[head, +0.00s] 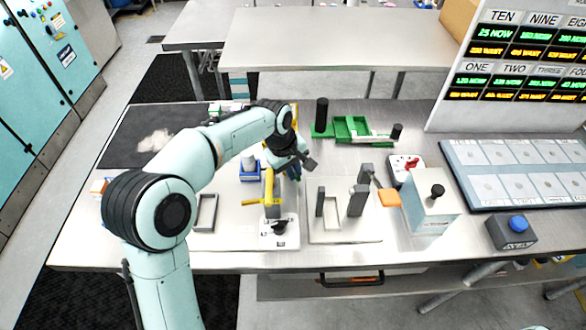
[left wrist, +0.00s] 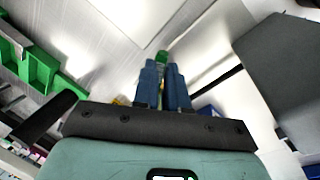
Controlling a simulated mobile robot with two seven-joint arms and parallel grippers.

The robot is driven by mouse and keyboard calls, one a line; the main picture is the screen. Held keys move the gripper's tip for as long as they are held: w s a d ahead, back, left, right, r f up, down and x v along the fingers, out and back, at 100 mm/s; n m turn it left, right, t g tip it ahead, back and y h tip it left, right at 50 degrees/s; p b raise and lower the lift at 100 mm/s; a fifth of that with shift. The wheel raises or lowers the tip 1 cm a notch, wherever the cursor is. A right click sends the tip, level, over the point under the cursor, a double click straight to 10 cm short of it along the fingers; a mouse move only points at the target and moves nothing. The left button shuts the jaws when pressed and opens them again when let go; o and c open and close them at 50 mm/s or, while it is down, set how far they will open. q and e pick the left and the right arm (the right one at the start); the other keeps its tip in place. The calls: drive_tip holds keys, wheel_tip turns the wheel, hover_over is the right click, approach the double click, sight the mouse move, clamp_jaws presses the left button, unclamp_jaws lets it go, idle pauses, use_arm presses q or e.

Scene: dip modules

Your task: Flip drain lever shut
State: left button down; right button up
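A yellow post with a yellow side handle (head: 265,202) stands at the middle of the bench, behind a white base plate with a black knob (head: 279,229). I cannot tell for sure whether this handle is the drain lever; an orange paddle (head: 388,197) on a grey stand is another lever-like part. My left gripper (head: 294,174) is just right of the yellow post, pointing down, apart from the handle as far as I can see. In the left wrist view its blue fingers (left wrist: 163,80) are close together, with a small green patch at their tips. My right gripper is out of view.
A green tray (head: 352,128) with black posts lies behind. Grey upright blocks (head: 357,200) and a light box with a black knob (head: 430,208) stand to the right. A blue-button box (head: 511,232) is near the right edge. My left arm covers part of the bench's left side.

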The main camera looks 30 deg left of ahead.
use_arm(q)
drive_tip(key=shift+s+a+m+p, duration=0.15)
drive_tip(key=shift+m+p, duration=0.1)
drive_tip(key=shift+m, duration=0.3)
drive_tip(key=shift+s+a+m+p, duration=0.1)
drive_tip(key=shift+m+p, duration=0.1)
drive_tip(key=shift+m, duration=0.35)
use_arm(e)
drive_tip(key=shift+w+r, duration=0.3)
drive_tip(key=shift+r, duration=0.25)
use_arm(q)
drive_tip(key=c, duration=1.2)
unclamp_jaws()
drive_tip(key=shift+o, duration=0.2)
drive_tip(key=shift+h, duration=0.3)
drive_tip(key=p+v, duration=0.1)
drive_tip(key=v, duration=1.2)
drive_tip(key=shift+r+p, duration=0.25)
drive_tip(key=shift+p, duration=0.15)
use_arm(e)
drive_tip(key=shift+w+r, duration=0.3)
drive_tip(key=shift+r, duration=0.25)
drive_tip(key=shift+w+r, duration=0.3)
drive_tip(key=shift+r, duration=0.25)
use_arm(q)
drive_tip(key=shift+d, duration=0.1)
